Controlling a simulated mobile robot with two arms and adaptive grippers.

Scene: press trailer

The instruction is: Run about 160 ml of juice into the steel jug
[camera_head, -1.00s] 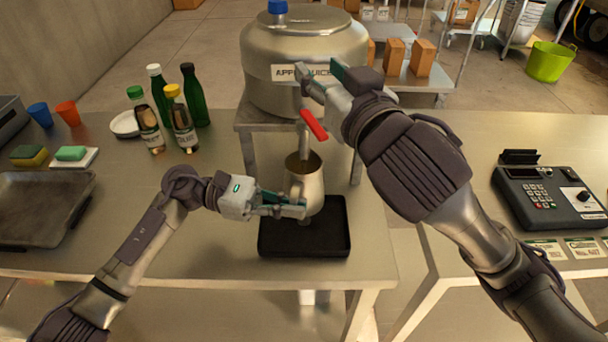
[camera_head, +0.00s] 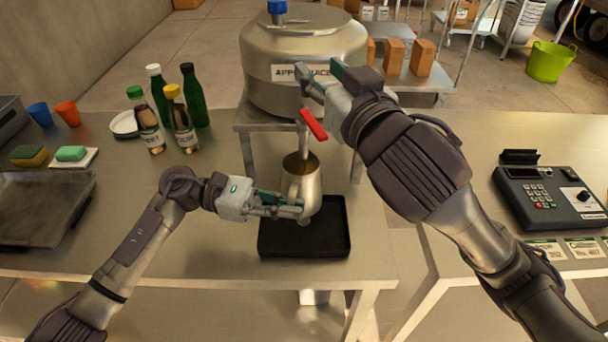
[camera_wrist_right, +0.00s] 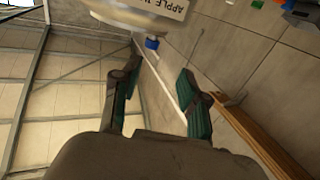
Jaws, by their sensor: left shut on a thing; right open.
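The steel jug (camera_head: 302,180) is held under the tap of the steel juice tank (camera_head: 300,55), above the black drip tray (camera_head: 330,243). My left gripper (camera_head: 290,208) is shut on the jug at its lower side. The jug looks roughly upright; brownish content or shading shows at its mouth, and the level cannot be read. The tap's red lever (camera_head: 314,124) sticks out to the right of the spout. My right gripper (camera_head: 320,80) is open in front of the tank's apple juice label, above the lever. In the right wrist view its fingers (camera_wrist_right: 158,100) are apart with nothing between them.
Several bottles (camera_head: 178,110) stand left of the tank, near a white plate (camera_head: 124,124). Cups, sponges and a grey tray (camera_head: 40,208) lie farther left. A card terminal (camera_head: 546,196) sits on the right table. A gap separates the two tables.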

